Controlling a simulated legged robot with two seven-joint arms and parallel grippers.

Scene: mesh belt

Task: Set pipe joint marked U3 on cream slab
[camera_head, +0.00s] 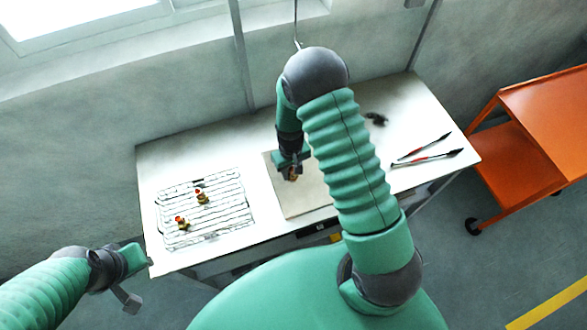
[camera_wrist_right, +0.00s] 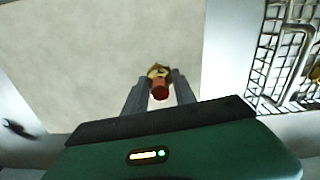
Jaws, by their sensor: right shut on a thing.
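My right gripper (camera_head: 291,170) is over the cream slab (camera_head: 300,201), shut on a brass pipe joint (camera_head: 292,177). In the right wrist view, the joint (camera_wrist_right: 159,83) sits between the two fingertips, its red end toward the camera, with the slab (camera_wrist_right: 110,45) behind it. I cannot tell whether the joint touches the slab, and its mark is not readable. Two similar joints with red ends, one upper (camera_head: 201,197) and one lower (camera_head: 182,223), are on the mesh belt (camera_head: 235,221). My left gripper (camera_head: 130,280) is off the table's left front corner; its jaw opening is unclear.
Two long tools with red and dark parts (camera_head: 427,158) lie at the table's right. A small dark thing (camera_head: 376,118) lies behind my right arm. An orange cart (camera_head: 530,135) stands right of the table (camera_head: 215,150). The slab's front part is bare.

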